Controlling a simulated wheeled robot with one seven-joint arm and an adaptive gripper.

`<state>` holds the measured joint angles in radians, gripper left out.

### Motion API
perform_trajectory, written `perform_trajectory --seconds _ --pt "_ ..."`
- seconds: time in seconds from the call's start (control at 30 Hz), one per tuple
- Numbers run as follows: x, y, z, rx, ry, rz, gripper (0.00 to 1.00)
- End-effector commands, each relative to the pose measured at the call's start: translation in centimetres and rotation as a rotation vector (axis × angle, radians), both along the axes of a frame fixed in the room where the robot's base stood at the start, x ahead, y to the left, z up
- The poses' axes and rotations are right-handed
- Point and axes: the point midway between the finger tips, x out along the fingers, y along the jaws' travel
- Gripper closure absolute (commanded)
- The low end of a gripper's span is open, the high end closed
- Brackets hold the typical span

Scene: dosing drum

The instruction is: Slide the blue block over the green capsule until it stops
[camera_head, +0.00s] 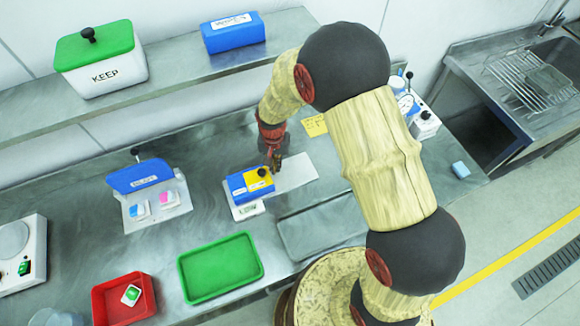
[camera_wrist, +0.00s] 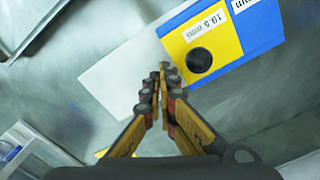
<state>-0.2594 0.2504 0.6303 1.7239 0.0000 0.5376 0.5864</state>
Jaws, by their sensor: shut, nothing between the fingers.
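The blue block (camera_head: 237,187) sits on a pale white plate (camera_head: 298,172) at mid-bench. Beside its right end is a yellow part (camera_head: 254,182) with a black knob (camera_head: 262,172). The black knob (camera_wrist: 199,60) faces my gripper. My gripper (camera_head: 275,168) is shut and empty, just right of the knob; its fingertips (camera_wrist: 160,72) are over the bare plate (camera_wrist: 118,72), apart from the knob. I see no green capsule; it may be hidden.
A green tray (camera_head: 222,290) and a red tray (camera_head: 105,313) holding a small green-and-white item stand in front. A blue-lidded stand (camera_head: 145,175) is at left. A grey recessed tray (camera_head: 320,225) lies right of the block. A shelf runs behind.

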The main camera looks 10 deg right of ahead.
Motion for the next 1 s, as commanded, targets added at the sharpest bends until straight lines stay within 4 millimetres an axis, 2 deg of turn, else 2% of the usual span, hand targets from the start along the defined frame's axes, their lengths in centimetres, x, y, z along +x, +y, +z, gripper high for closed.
perform_trajectory --seconds 0.3,1.0 --pt "0.0 0.0 2.6 0.001 -0.001 0.000 1.00" --pt "0.0 0.0 7.2 0.001 -0.001 0.000 1.00"
